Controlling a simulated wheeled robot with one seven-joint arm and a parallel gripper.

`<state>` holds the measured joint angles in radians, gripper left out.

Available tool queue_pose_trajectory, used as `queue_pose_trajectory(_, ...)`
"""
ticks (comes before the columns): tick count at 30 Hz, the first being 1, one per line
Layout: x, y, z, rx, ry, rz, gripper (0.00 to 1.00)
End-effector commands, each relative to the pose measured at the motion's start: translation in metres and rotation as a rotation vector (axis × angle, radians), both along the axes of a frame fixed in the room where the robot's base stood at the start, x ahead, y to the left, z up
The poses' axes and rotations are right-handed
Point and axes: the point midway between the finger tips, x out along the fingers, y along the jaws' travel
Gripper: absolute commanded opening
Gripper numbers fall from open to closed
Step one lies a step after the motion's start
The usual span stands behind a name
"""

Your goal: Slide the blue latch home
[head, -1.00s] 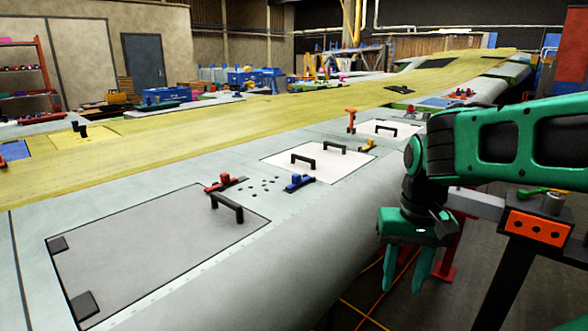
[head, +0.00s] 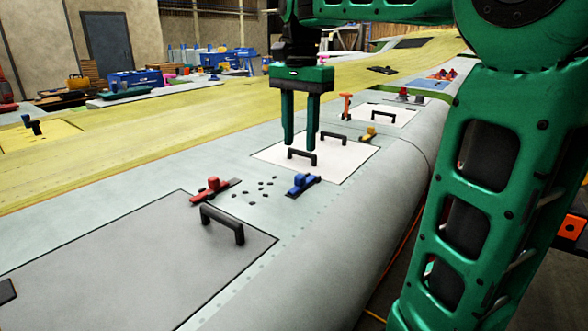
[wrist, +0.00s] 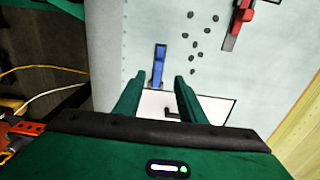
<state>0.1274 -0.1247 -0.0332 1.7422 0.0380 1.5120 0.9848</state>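The blue latch (head: 303,184) sits on the pale wing skin, between the grey panel with a black handle and the white panel. It has a raised blue knob on a flat blue bar over a dark base. In the wrist view the blue latch (wrist: 159,64) lies ahead of the fingertips, slightly toward the left one. My gripper (head: 299,145) points down above the white panel, behind the latch in the head view. Its fingers (wrist: 155,82) are apart with nothing between them. It does not touch the latch.
A red latch (head: 213,189) lies left of the blue one, with several small dark holes or studs (head: 258,188) between. Black handles (head: 301,157) rise from the white panel (head: 345,162) below my gripper. A yellow latch (head: 367,134) and an orange post (head: 346,104) stand farther back.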

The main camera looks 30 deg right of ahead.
Motion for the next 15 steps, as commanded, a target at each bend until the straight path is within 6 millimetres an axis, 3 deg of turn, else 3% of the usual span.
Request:
queue_pose_trajectory(9, -0.001, -0.002, -0.057, 0.0, 0.002, -0.001, 0.37)
queue_pose_trajectory(15, -0.001, -0.002, -0.078, 0.0, 0.0, -0.001, 0.37)
